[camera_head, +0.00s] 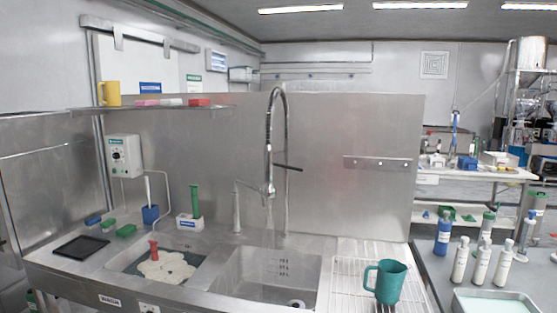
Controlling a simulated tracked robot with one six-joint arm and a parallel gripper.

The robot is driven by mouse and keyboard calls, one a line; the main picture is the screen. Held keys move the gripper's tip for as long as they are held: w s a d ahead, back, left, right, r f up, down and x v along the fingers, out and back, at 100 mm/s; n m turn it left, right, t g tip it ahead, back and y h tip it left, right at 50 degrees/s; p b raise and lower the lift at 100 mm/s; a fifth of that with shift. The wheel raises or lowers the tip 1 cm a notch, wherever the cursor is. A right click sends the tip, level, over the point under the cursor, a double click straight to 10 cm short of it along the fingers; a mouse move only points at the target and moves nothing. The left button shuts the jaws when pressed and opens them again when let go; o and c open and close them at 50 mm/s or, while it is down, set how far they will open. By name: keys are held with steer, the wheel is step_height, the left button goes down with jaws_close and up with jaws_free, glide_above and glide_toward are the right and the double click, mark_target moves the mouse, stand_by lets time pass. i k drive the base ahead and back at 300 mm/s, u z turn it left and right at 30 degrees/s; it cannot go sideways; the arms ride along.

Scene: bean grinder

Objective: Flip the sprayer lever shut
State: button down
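A tall spring-hose sprayer (271,125) stands behind the sink and arches down over it. Its spray head (268,188) hangs over the basin. A dark lever (288,167) sticks out from near the head to the right and slopes slightly down. A pale streak below the head may be water, but I cannot tell for sure. My gripper is not in view.
The steel sink basin (262,278) lies below the sprayer, with a second tap (237,210) to its left. A teal mug (390,282) stands on the ribbed drainboard (345,270) at right. A left basin holds a pale cloth (165,268) and a red-handled item.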

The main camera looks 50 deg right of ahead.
mark_target(284, 166)
steer(key=z, duration=0.35)
steer(key=i, duration=0.85)
steer(key=z, duration=0.6)
